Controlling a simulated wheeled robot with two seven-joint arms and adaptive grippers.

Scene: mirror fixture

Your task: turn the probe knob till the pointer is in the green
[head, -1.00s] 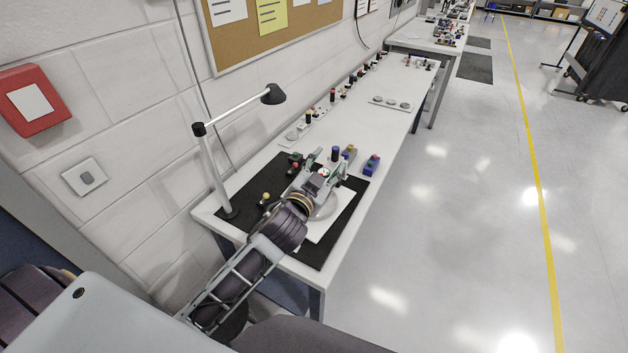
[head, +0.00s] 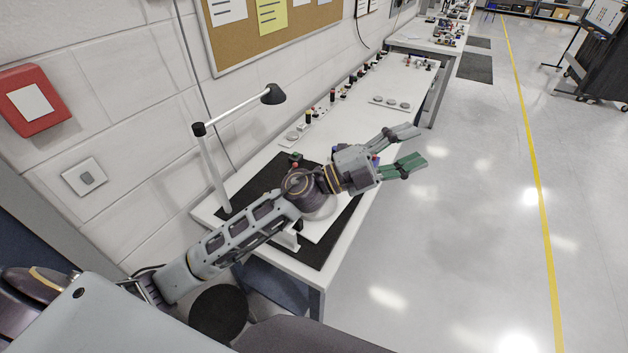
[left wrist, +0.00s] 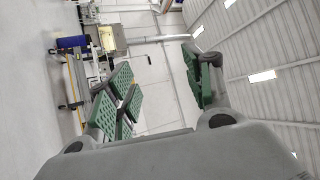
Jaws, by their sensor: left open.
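My left gripper (head: 418,147) is open and empty in the head view. Its green-padded fingers point right, beyond the bench's right edge as seen in this view. The fingers also show in the left wrist view (left wrist: 155,88), spread apart against a distant wall and ceiling. I cannot make out the probe knob or the pointer and its green zone. My left forearm and wrist cover much of the black mat (head: 318,253) and the white plate (head: 333,224) on it. My right gripper is not in view.
A desk lamp (head: 272,95) stands at the mat's left on the white bench (head: 350,125). Small red and green parts (head: 295,160) sit near the mat's back edge. A strip with grey discs (head: 390,103) lies farther back. The floor to the right is open.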

